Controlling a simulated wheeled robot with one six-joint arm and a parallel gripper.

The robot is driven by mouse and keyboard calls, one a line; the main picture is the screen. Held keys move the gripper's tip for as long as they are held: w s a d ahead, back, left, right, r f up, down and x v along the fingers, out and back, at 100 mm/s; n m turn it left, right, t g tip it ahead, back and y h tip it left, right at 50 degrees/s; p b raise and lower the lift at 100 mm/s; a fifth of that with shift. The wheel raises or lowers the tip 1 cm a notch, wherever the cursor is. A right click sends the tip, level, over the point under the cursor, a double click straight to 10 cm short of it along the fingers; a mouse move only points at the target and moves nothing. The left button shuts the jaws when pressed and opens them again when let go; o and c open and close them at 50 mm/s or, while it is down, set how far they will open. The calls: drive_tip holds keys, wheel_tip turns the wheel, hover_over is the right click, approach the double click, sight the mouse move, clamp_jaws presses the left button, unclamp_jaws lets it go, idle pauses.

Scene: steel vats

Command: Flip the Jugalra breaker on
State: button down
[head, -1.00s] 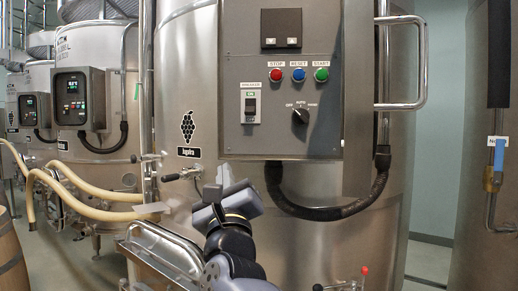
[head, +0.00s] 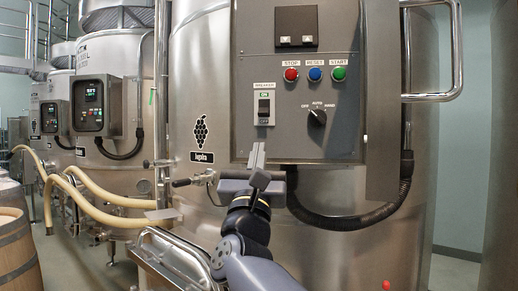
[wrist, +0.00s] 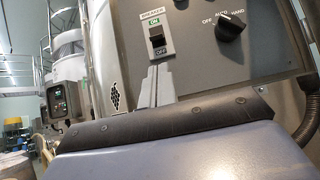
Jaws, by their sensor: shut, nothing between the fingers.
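The Jugalra breaker (head: 264,107) is a small switch on a white plate marked BREAKER, ON above and OFF below, low on the left of the grey control panel. It also shows in the wrist view (wrist: 158,38), close ahead; I cannot tell for sure which way its dark lever is set. The steel vat behind carries a grape label (head: 201,132) reading Jugalra. My gripper (head: 258,149) is shut and empty, its fingers pointing up just below the breaker plate. In the wrist view the fingertips (wrist: 153,77) sit below the OFF mark, apparently apart from the lever.
Stop, reset and start buttons (head: 315,74) and a black selector knob (head: 317,117) sit right of the breaker. A black cable (head: 350,220) loops below the panel. A steel handle (head: 455,50) stands out at right. Other vats, hoses and a barrel (head: 18,250) are at left.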

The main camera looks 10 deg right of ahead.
sight(263, 115)
drive_tip(key=p+x, duration=0.2)
drive_tip(key=x, duration=0.5)
drive_tip(key=shift+w+r+p, duration=0.15)
drive_tip(key=shift+r+p, duration=0.05)
drive_tip(key=shift+p, duration=0.2)
drive_tip(key=shift+s+a+r+g+y+p, duration=0.1)
drive_tip(key=shift+s+r+g+y+p, duration=0.15)
drive_tip(key=shift+g+p, duration=0.55)
drive_tip(key=shift+s+a+r+g+y+p, duration=0.1)
drive_tip(key=shift+s+r+g+y+p, duration=0.2)
drive_tip(key=shift+p, duration=0.95)
drive_tip(key=g+p, duration=0.1)
drive_tip(key=r+p, duration=0.1)
drive_tip(key=p, duration=0.1)
drive_tip(key=shift+s+a+r+g+y, duration=0.1)
drive_tip(key=shift+s+g+y, duration=0.15)
drive_tip(key=shift+g, duration=0.15)
drive_tip(key=shift+s+a+r, duration=0.1)
drive_tip(key=shift+s+r, duration=0.05)
drive_tip(key=shift+r, duration=0.15)
